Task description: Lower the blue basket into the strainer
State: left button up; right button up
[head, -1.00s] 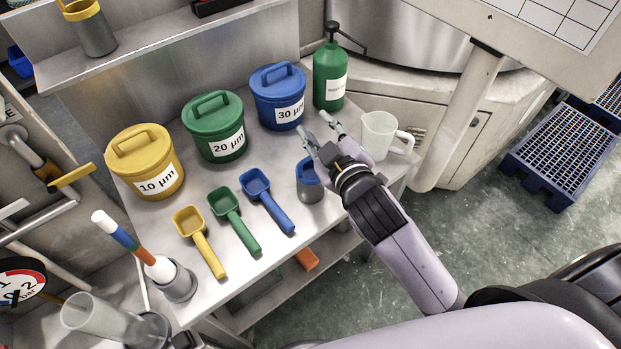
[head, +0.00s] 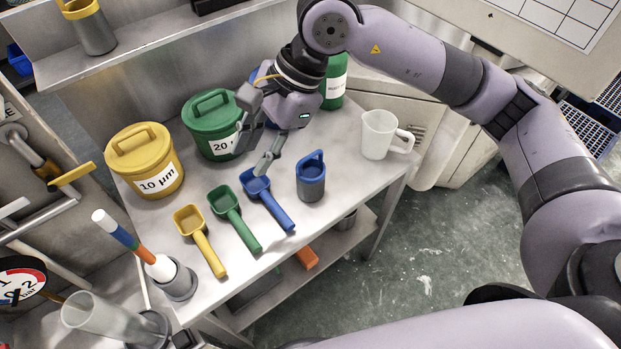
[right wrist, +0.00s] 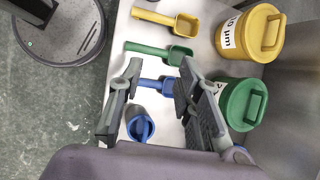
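The blue basket (head: 311,178), a small grey cup with a blue rim and handle, stands upright on the steel table. It also shows in the right wrist view (right wrist: 140,128). My right gripper (head: 250,160) is open and empty, its fingers pointing down in front of the green bucket, near the blue scoop and left of the basket. In the right wrist view its fingers (right wrist: 160,75) are spread wide, with the blue scoop (right wrist: 158,84) showing between them. I cannot make out which object is the strainer. My left gripper is not in view.
A yellow bucket (head: 145,162) and a green bucket (head: 207,125) stand behind yellow, green and blue scoops. The blue bucket is mostly hidden behind my right gripper. A green bottle (head: 334,85) and white jug (head: 379,135) stand on the right. A yellow-rimmed cup (head: 90,28) is on the shelf.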

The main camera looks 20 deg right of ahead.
jog(key=w+d+r+t+h, duration=0.15)
jog(key=w+d+h, duration=0.35)
jog(key=d, duration=0.5)
jog(key=p, duration=0.4)
send_over(306, 158)
notch_tip(306, 158, down, 11)
jog(key=shift+s+a+f, duration=0.25)
jog(key=shift+s+f, duration=0.1)
jog(key=shift+f, duration=0.2)
jog(key=shift+d+f, duration=0.1)
jog(key=shift+f, duration=0.2)
jog(key=f, duration=0.1)
jog(key=f+p, duration=0.2)
jog(key=shift+w+d+f, duration=0.2)
jog(key=shift+w+f, duration=0.1)
jog(key=shift+w+a+f, duration=0.1)
jog(key=shift+f, duration=0.35)
grip_shut()
